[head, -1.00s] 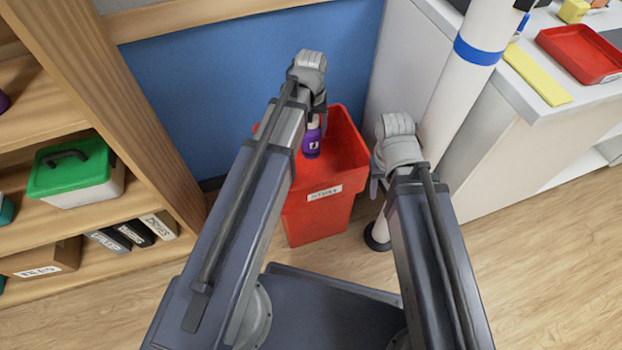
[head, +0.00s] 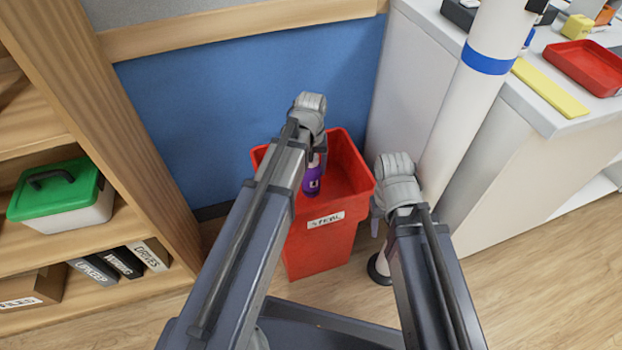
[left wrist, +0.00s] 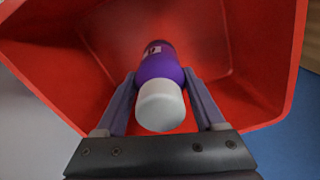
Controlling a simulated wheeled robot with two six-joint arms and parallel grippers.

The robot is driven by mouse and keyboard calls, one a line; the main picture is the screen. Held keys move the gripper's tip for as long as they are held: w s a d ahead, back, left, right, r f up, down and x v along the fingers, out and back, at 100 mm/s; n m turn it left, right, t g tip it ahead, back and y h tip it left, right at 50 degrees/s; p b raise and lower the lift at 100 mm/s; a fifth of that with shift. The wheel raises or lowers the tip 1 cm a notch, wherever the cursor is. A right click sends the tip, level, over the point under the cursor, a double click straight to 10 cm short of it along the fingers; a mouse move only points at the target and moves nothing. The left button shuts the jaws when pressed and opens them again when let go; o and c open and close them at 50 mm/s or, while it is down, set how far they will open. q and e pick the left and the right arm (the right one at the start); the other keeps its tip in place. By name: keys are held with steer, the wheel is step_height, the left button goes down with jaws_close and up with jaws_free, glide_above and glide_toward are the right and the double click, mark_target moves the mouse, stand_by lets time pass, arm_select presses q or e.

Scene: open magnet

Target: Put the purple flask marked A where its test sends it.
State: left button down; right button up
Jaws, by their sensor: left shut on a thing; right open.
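A purple flask (head: 313,181) with a white cap hangs in my left gripper (head: 317,158), which is shut on it. Its label bears a pale letter that I cannot read for sure. The flask is over the opening of a red bin (head: 318,246), whose front label seems to read "STEEL". The left wrist view shows the flask (left wrist: 159,72) between both fingers (left wrist: 160,95), cap toward the camera, with the red bin walls (left wrist: 245,45) around it. My right gripper (head: 376,214) is open and empty, right of the bin.
A white post (head: 455,140) with a blue band stands right of the bin. Behind it is a counter with a red tray (head: 585,66) and a yellow strip (head: 550,88). A wooden shelf with a green-lidded box (head: 60,190) is at left. A blue wall panel (head: 200,110) is behind.

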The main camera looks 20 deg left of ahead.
arm_select(q)
steer(key=shift+f+b, duration=1.95)
steer(key=shift+r, duration=0.15)
jaws_free()
step_height(320, 180, up, 12)
steer(key=p, duration=1.2)
